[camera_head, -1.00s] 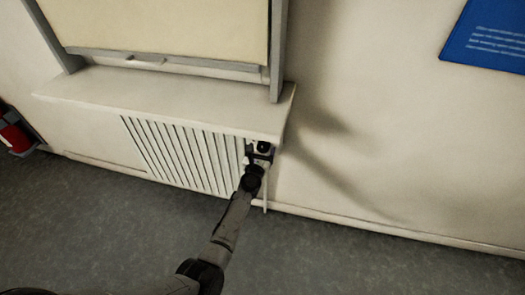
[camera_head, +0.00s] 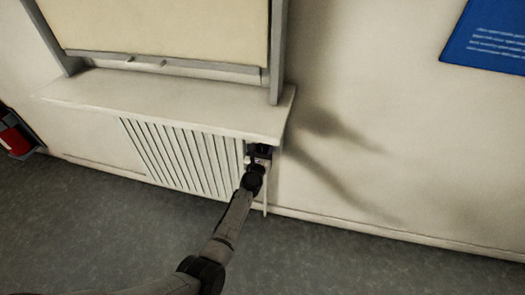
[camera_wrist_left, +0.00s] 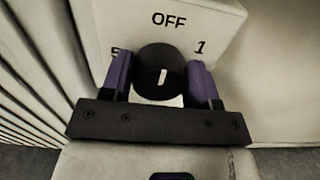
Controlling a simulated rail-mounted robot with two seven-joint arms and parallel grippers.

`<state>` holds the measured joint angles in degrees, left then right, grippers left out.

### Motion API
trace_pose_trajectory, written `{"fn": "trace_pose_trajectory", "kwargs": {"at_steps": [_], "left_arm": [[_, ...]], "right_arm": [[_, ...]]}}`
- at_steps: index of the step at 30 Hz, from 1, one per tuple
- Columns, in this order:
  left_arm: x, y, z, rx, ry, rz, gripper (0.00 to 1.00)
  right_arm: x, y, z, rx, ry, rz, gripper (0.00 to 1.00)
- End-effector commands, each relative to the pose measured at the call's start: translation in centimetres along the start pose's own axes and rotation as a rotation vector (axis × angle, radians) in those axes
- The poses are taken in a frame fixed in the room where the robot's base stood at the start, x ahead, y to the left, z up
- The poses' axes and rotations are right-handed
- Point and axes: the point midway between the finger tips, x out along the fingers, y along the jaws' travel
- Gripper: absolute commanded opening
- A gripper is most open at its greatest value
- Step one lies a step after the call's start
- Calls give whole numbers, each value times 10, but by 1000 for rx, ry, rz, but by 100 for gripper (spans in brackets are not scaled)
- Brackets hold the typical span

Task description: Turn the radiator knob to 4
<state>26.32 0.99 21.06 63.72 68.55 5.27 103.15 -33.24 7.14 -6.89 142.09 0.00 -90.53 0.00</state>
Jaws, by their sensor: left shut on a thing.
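The radiator (camera_head: 180,155) is white and slatted, under the window sill. In the left wrist view, the dark round knob (camera_wrist_left: 163,72) has a short white mark on its face. It sits in front of a white dial block (camera_wrist_left: 120,22) printed OFF at the top, 1 at the right and a partly hidden 5 at the left. My left gripper (camera_head: 260,158) is at the radiator's right end. The wrist view shows its purple fingers (camera_wrist_left: 161,66) shut on the knob, one on each side. The lower numbers, including 4, are hidden. My right gripper is not in view.
The white sill (camera_head: 170,100) overhangs the radiator just above my left gripper. The wall (camera_head: 380,150) to the right is bare below a blue poster (camera_head: 490,38). A red fire extinguisher (camera_head: 16,140) stands at the far left. The visible grey floor (camera_head: 350,260) is clear.

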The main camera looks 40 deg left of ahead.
Motion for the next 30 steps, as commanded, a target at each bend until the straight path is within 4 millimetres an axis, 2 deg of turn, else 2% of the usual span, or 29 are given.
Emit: {"fn": "trace_pose_trajectory", "kwargs": {"at_steps": [3, 14, 30], "left_arm": [[0, 0, 0, 0, 0, 0, 31], [0, -1, 0, 102, 0, 0, 31], [0, -3, 0, 593, 0, 0, 31]], "right_arm": [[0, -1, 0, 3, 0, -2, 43], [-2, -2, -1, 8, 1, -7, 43], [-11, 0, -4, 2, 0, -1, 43]]}}
